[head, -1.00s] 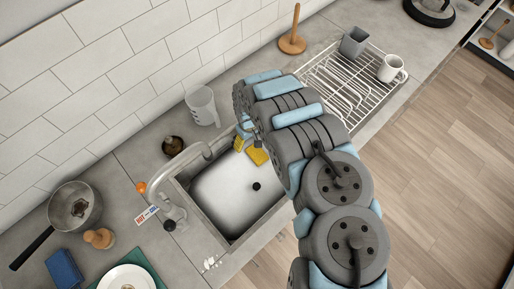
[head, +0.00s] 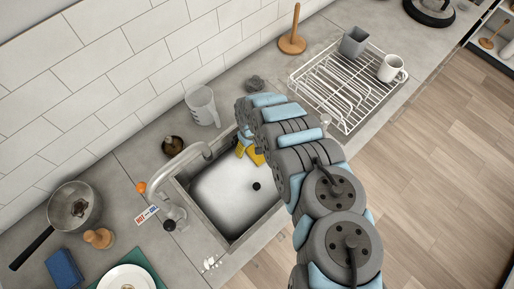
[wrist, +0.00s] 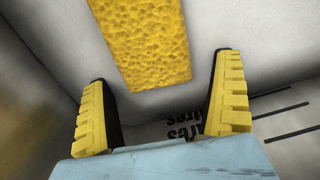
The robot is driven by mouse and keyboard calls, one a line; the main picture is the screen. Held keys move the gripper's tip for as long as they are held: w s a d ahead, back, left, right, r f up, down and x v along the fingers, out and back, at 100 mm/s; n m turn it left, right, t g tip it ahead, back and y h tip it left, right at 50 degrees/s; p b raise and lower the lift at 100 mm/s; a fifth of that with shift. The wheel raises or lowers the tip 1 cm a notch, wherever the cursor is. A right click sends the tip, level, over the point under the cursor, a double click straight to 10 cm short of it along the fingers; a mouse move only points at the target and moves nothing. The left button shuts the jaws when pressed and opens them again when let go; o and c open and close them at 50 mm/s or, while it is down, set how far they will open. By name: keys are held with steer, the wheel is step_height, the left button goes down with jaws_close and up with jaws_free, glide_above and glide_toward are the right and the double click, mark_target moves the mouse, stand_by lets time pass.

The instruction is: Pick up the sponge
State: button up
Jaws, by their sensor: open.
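The sponge (wrist: 148,40) is a yellow, porous block, seen in the wrist view at the top centre against a pale sink surface. Its upper end is cut off by the frame. My gripper (wrist: 162,72) is open, its two yellow ridged fingers spread either side of the sponge's lower end. Nothing is held, and I see no contact. In the head view my arm reaches over the far right corner of the sink (head: 222,205). Yellow patches show there beside my gripper, partly hidden by my arm; I cannot surely separate sponge from fingers.
The faucet (head: 178,165) arches over the sink's left side. A clear measuring cup (head: 203,105) stands behind the sink. A wire rack (head: 345,90) with a grey cup (head: 354,42) and white mug (head: 391,69) stands to the right. The sink's middle is clear.

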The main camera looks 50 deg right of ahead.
mark_target(251, 149)
steer(key=c, duration=1)
steer(key=shift+o, duration=0.2)
steer(key=shift+r, duration=0.75)
steer(key=r, duration=0.2)
steer(key=s+a+r, duration=0.1)
steer(key=shift+r+p, duration=0.1)
steer(key=shift+p, duration=0.25)
steer(key=shift+s+a+r+p, duration=0.4)
steer(key=shift+r+p, duration=0.2)
steer(key=shift+r, duration=0.2)
steer(key=shift+s+a+r+p, duration=0.45)
steer(key=shift+r+p, duration=0.1)
steer(key=shift+r, duration=0.2)
steer(key=shift+s+a+r+p, duration=0.4)
steer(key=shift+r+p, duration=0.2)
steer(key=shift+r, duration=0.2)
steer(key=s+a+r+p, duration=0.3)
steer(key=s+a+p, duration=0.3)
steer(key=p, duration=0.4)
steer(key=shift+a+r, duration=0.2)
steer(key=shift+r, duration=0.15)
